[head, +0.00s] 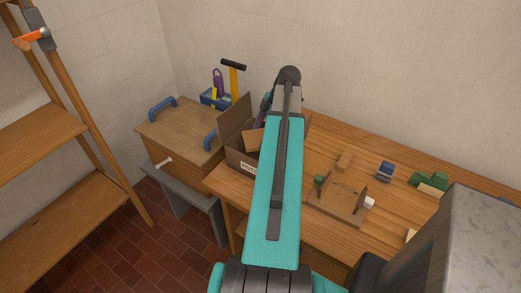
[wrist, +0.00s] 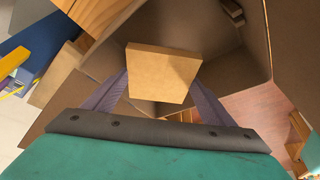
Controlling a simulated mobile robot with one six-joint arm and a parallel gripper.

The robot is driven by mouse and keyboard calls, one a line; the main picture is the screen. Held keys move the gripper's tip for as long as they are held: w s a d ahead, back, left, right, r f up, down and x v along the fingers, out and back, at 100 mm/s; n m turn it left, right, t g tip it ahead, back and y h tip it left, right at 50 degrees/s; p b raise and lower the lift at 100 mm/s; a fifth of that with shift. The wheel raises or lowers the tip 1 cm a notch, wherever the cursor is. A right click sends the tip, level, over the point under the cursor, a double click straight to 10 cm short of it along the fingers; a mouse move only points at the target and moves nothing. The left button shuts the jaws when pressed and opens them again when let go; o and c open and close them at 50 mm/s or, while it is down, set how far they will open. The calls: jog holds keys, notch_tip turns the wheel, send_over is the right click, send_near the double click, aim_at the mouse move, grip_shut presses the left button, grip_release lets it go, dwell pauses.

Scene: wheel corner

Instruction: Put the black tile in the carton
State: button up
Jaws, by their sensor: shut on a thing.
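My gripper (wrist: 161,82) is shut on a flat tan, wood-coloured tile (wrist: 163,66), held between its two purple fingers in the wrist view. The held tile looks tan, not black; I see no black tile in either view. The open brown carton (wrist: 215,28) surrounds and lies beyond the held tile in the wrist view. In the head view the carton (head: 236,158) stands at the left end of the workbench with a flap up, partly behind my arm. Whether the tile is below the carton's rim I cannot tell.
A wooden chest (head: 172,130) with blue handles and a yellow-handled hammer (head: 233,78) are left. Shelves (head: 45,133) stand far left.

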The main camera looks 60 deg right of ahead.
jog(key=shift+f+p, duration=0.65)
jog(key=shift+f, duration=2)
jog(key=shift+f, duration=0.1)
jog(key=shift+f+p, duration=0.7)
jog(key=shift+f, duration=1.35)
jog(key=shift+f, duration=0.1)
jog(key=o, duration=1)
jog(key=shift+o, duration=0.6)
jog(key=shift+r, duration=0.2)
jog(key=b+v, duration=0.4)
jog(key=v, duration=0.8)
